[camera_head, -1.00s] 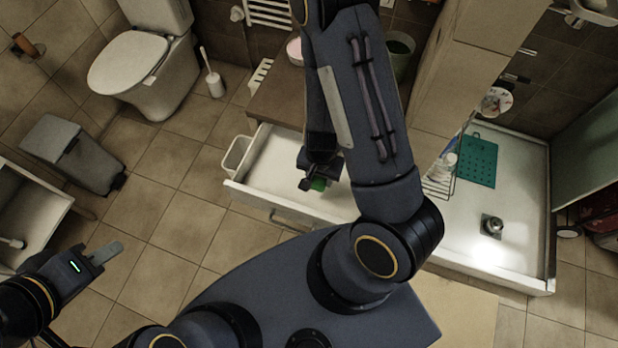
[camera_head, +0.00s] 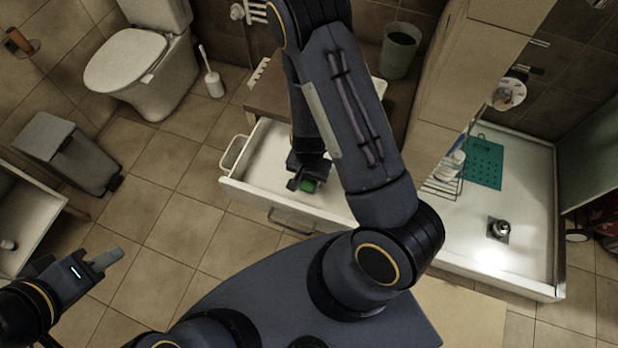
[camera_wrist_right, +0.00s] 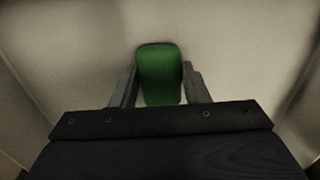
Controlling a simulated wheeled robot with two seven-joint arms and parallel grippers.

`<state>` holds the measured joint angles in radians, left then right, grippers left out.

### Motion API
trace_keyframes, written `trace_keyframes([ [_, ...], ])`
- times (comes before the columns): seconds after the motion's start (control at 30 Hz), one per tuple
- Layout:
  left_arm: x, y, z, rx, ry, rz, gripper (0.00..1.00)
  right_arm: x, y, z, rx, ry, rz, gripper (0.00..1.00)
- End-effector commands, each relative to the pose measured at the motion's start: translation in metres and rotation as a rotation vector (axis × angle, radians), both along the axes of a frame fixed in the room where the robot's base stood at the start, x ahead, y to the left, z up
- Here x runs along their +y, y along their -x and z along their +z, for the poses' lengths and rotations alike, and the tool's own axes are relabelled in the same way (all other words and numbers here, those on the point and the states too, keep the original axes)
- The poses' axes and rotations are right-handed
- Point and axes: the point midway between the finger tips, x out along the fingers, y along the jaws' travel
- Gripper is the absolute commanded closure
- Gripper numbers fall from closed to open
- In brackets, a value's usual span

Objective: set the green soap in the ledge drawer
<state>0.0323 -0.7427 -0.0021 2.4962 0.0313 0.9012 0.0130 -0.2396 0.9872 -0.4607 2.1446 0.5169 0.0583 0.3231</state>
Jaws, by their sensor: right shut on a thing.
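The green soap (camera_head: 308,186) is between the fingers of my right gripper (camera_head: 301,184), over the inside of the open ledge drawer (camera_head: 251,172). In the right wrist view the soap (camera_wrist_right: 160,73) is held between the two fingertips of my right gripper (camera_wrist_right: 160,85), with the pale drawer floor behind it. I cannot tell whether the soap touches the drawer floor. My arm hides part of the drawer's right side. My left gripper (camera_head: 106,260) is at the lower left, empty, away from the drawer; its finger gap is hard to make out.
A wooden ledge top (camera_head: 262,95) lies behind the drawer. A shower tray (camera_head: 470,232) with a green mat (camera_head: 484,163) and a tall cabinet (camera_head: 470,70) stand at the right. A toilet (camera_head: 128,62) and a grey bin (camera_head: 70,150) are at the left. Tiled floor lies free between.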

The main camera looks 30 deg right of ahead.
Motion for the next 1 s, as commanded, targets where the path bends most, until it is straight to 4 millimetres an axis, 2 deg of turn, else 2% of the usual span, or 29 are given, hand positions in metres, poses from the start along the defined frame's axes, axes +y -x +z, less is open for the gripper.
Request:
trace_keyframes([
  [0.07,0.0,0.0,-0.004,0.0,0.0,0.0,0.68,0.0,0.0,-0.004,0.0,0.0,0.0,0.82],
  [0.1,0.0,0.0,-0.002,0.0,0.0,0.0,0.68,0.0,0.0,-0.002,0.0,0.0,0.0,0.54],
  [0.23,0.0,0.0,-0.002,0.0,0.0,0.0,0.68,0.0,0.0,-0.002,0.0,0.0,0.0,0.37],
  [0.47,0.0,0.0,-0.002,0.0,0.0,0.0,0.68,0.0,0.0,-0.002,0.0,0.0,0.0,0.37],
  [0.63,0.0,0.0,0.002,0.0,0.0,0.0,0.68,0.0,0.0,0.007,-0.001,0.0,0.002,0.37],
  [0.77,0.0,0.0,0.004,0.0,0.0,0.0,0.68,0.001,-0.001,0.03,-0.005,0.0,0.004,0.37],
  [1.0,0.0,0.0,0.014,0.0,0.0,0.0,0.68,0.001,-0.001,0.084,-0.005,0.0,0.004,0.37],
])
